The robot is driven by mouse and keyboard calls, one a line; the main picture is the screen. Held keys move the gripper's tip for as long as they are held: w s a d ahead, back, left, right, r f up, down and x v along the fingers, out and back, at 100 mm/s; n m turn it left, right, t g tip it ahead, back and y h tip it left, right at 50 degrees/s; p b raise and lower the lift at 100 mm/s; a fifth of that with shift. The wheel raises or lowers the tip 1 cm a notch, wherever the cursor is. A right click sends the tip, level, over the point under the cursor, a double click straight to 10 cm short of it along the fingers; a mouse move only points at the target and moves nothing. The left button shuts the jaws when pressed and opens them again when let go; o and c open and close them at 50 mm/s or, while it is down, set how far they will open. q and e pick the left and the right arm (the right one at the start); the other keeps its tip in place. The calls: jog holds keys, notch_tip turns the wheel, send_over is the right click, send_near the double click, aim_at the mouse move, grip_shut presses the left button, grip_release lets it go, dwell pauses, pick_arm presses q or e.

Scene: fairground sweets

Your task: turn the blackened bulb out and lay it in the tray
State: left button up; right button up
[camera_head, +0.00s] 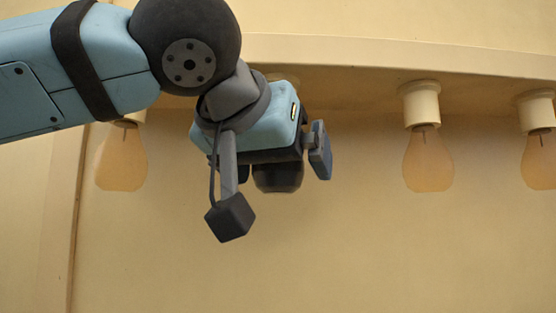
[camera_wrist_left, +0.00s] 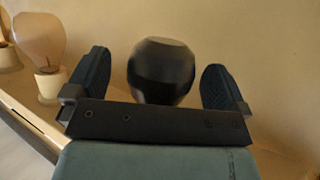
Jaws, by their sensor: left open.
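The blackened bulb (camera_head: 278,180) hangs under the rail in the head view, mostly hidden behind my left gripper (camera_head: 283,172). In the left wrist view the dark, glossy bulb (camera_wrist_left: 162,68) sits between the two pads of my left gripper (camera_wrist_left: 157,62), with a visible gap on each side. The left gripper is open and its pads stand apart from the bulb. The bulb's socket is mostly hidden by my wrist. No tray shows in either view. My right gripper is not in view.
Pale amber bulbs hang in white sockets: one to the left (camera_head: 122,160), one to the right (camera_head: 428,160) and one at the right edge (camera_head: 540,160). The cream rail (camera_head: 340,55) runs above. The wall below the bulbs is clear.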

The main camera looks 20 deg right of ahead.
pick_arm(q)
jog(key=shift+w+a+t, duration=0.1)
jog(key=shift+w+t, duration=0.1)
jog(key=shift+t, duration=0.1)
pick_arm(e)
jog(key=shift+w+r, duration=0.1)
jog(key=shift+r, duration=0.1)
